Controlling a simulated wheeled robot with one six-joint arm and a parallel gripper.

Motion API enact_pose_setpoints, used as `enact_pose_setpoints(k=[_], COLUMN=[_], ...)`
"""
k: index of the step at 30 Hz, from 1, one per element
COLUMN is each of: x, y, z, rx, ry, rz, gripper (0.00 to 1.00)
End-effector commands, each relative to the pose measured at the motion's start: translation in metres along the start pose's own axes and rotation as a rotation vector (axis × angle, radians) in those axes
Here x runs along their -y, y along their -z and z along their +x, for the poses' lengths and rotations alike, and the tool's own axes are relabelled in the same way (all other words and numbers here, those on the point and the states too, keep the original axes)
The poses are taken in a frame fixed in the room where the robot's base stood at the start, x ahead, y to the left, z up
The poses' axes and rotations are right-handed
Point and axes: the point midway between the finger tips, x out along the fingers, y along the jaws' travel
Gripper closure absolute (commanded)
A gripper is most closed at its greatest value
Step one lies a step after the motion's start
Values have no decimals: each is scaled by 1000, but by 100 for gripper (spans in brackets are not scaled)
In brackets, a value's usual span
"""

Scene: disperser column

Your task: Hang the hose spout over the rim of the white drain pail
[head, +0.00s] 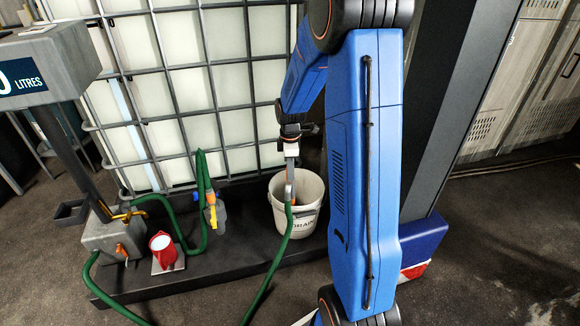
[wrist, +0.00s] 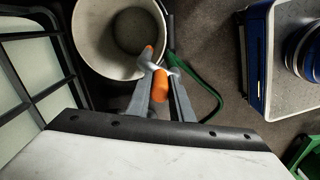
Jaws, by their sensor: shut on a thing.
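The white drain pail (head: 309,223) stands on the dark platform in front of the caged tank, upright, its label partly showing. My gripper (head: 290,197) points down at its near rim. In the wrist view my gripper (wrist: 158,75) is shut on the orange and grey hose spout (wrist: 159,87). The spout's upper end lies near the rim of the pail (wrist: 83,62); I cannot tell whether it touches or hooks over it. The green hose (head: 275,268) runs down from the spout in front of the pail to the floor; it also shows in the wrist view (wrist: 205,85).
A second green hose with a yellow-orange nozzle (head: 212,213) hangs left of the pail. The caged tank (head: 200,95) stands close behind the pail.

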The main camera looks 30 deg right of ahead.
Motion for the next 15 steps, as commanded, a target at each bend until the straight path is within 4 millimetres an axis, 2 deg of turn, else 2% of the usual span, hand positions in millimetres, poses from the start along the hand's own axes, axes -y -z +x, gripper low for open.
enact_pose_setpoints(k=[15], x=[0], y=[0], z=[47], rx=[0], ry=[0], rz=[0], gripper=[100])
